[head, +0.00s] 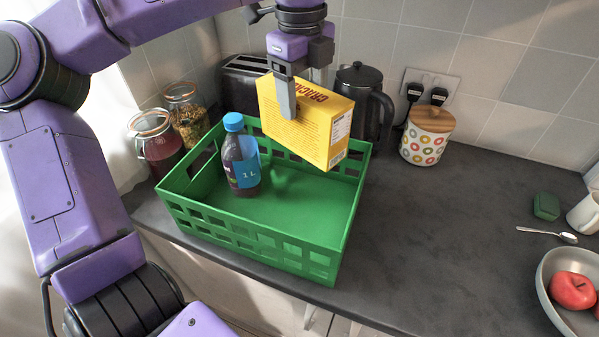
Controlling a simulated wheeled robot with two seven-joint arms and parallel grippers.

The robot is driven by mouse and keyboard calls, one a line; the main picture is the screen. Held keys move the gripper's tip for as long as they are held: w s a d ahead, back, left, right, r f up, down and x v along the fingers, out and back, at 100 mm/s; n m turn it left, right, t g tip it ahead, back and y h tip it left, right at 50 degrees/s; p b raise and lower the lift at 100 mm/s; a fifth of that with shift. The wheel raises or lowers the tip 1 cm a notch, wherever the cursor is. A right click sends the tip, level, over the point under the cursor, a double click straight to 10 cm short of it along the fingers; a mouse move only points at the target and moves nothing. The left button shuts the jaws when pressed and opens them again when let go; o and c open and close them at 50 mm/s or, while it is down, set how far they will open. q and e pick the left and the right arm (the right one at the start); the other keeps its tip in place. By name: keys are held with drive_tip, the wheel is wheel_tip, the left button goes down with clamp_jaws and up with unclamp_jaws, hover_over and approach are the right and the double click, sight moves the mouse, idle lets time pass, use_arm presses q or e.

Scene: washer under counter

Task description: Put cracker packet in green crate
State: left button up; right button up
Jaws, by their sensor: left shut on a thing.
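The packet is tilted and held over the back right part of the green crate (250,249). The crate stands on the dark counter and has slotted walls. A 1 L bottle (241,160) with a blue cap stands upright inside the crate, left of the packet. My right gripper is not in view.
Behind the crate are a toaster (240,90) and a dark kettle (378,100). Two glass jars (154,142) stand at its left. A patterned canister (425,140) stands to the right. A bowl (560,312) with red fruit is at far right.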

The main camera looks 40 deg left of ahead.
sight(298, 125)
use_arm(q)
drive_tip(key=shift+w+f, duration=0.1)
drive_tip(key=shift+f, duration=0.15)
drive_tip(key=f, duration=0.2)
drive_tip(key=s+f, duration=0.1)
drive_tip(key=f, duration=0.1)
drive_tip(key=s+f, duration=0.1)
drive_tip(key=f, duration=0.1)
drive_tip(key=shift+s+f+p, duration=0.2)
drive_tip(key=shift+p, duration=0.1)
wheel_tip(298, 125, down, 11)
drive_tip(key=w, duration=0.1)
drive_tip(key=shift+w+p, duration=0.2)
drive_tip(key=shift+p, duration=0.1)
drive_tip(key=o, duration=1.6)
drive_tip(key=shift+c, duration=0.2)
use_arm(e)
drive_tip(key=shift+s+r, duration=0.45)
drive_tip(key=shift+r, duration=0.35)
use_arm(q)
drive_tip(key=shift+r, duration=0.1)
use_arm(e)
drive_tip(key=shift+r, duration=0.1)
